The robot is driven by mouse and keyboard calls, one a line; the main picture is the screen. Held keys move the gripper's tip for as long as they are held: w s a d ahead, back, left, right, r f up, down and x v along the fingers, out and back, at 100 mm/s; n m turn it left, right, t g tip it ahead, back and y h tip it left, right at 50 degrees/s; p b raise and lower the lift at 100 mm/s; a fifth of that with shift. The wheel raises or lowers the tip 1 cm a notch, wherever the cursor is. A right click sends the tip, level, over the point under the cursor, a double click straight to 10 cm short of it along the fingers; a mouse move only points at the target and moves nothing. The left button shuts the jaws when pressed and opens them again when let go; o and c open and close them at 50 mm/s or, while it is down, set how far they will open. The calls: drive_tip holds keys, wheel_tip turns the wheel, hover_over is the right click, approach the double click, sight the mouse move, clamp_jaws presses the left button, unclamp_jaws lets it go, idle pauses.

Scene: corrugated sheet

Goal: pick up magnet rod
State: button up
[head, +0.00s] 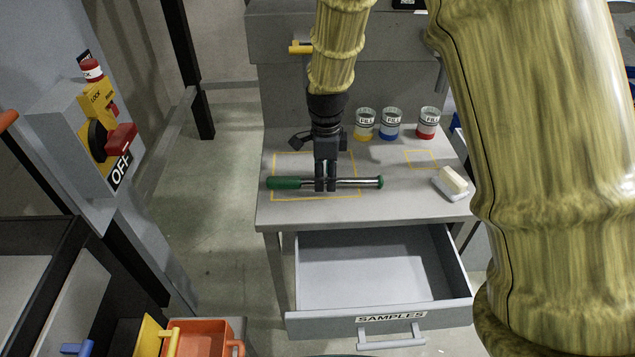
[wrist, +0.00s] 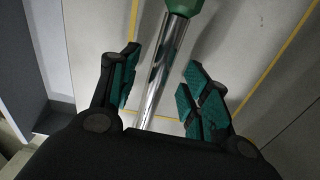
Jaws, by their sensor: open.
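The magnet rod (head: 349,183) lies across the grey worktop, partly over a yellow outlined rectangle. It has a green handle (head: 290,183) at its left end, a shiny metal shaft and a green tip at its right end. My gripper (head: 325,188) is above the shaft, near the handle, pointing down. In the wrist view my gripper (wrist: 158,85) is open, with one teal-padded finger on each side of the metal shaft (wrist: 165,62). A gap shows between the pads and the shaft. The green handle (wrist: 184,6) shows at the top edge.
Three small cans with yellow (head: 365,124), blue (head: 391,124) and red (head: 428,122) bands stand behind the rod. A white block-like item (head: 452,184) lies at the right. The open samples drawer (head: 375,270) juts out below the worktop. A lockout switch (head: 105,138) is at the left.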

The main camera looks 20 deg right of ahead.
drive_tip(key=shift+f, duration=0.6)
clamp_jaws()
drive_tip(key=shift+r, duration=0.1)
